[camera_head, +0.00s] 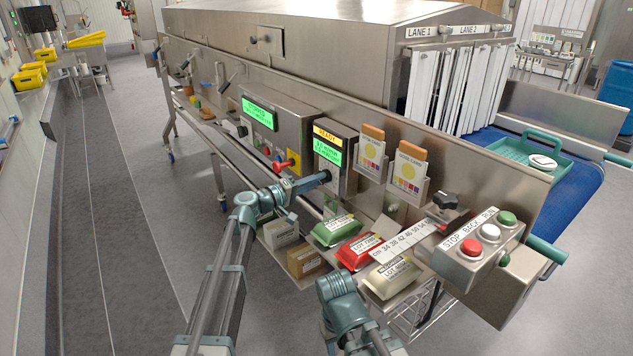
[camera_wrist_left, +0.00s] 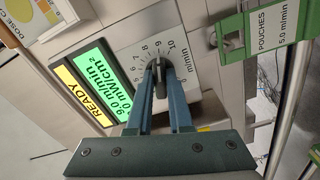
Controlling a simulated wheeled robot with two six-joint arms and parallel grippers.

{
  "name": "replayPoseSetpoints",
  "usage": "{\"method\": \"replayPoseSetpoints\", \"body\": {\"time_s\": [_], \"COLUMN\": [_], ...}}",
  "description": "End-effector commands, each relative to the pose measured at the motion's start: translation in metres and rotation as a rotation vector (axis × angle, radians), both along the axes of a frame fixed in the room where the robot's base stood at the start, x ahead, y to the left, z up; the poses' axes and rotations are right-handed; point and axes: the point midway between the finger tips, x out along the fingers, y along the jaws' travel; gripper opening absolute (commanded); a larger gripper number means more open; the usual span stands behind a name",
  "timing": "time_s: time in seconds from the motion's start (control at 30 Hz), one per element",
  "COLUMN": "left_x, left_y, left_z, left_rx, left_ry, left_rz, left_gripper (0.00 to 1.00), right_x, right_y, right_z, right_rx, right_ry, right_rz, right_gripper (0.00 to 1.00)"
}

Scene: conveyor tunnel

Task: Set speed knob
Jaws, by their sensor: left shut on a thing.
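The speed knob (camera_wrist_left: 161,78) is a dark knob on a white dial plate (camera_wrist_left: 190,62) with numbers up to 10, marked m/min. Beside it a green display (camera_wrist_left: 103,78) under a yellow READY strip reads 9.0 m/min. My left gripper (camera_wrist_left: 162,72) is shut on the knob, one blue finger on each side. A green tag (camera_wrist_left: 272,30) reads POUCHES 5.0 m/min. My right arm shows at the bottom, its fingers out of sight.
Green, red and white pouches (camera_head: 360,252) lie on the shelf below the panel, by a ruler strip (camera_head: 390,240). A STOP, BACK, RUN button box (camera_head: 488,240) stands at the right. Dose cards (camera_head: 408,172) hang on the machine front. The floor at left is clear.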

Motion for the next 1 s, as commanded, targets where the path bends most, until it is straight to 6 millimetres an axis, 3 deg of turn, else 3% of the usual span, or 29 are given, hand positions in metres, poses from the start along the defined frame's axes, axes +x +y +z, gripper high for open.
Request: {"method": "replayPoseSetpoints", "body": {"time_s": [0.57,0.6,0.73,1.0], "left_x": [-0.0018,-0.0017,-0.0013,-0.0009], "left_y": [-0.0003,-0.0002,-0.0002,0.0002], "left_z": [-0.0013,-0.0013,-0.001,-0.0006], "left_rx": [0.019,0.019,0.018,0.016], "left_ry": [-0.02,-0.02,-0.02,-0.02], "left_rz": [-0.002,-0.002,-0.001,-0.001], "left_gripper": [0.0,0.26,0.49,0.49], "right_x": [0.0,0.0,0.0,0.0], "right_y": [-0.0001,-0.0001,0.0,0.0], "right_z": [-0.0005,-0.0005,-0.0004,-0.0002], "right_rx": [0.0,0.0,0.0,0.0], "right_ry": [0.0,0.0,0.0,0.0], "right_rz": [0.0,0.0,0.0,0.0], "right_gripper": [0.5,0.5,0.5,0.5]}}
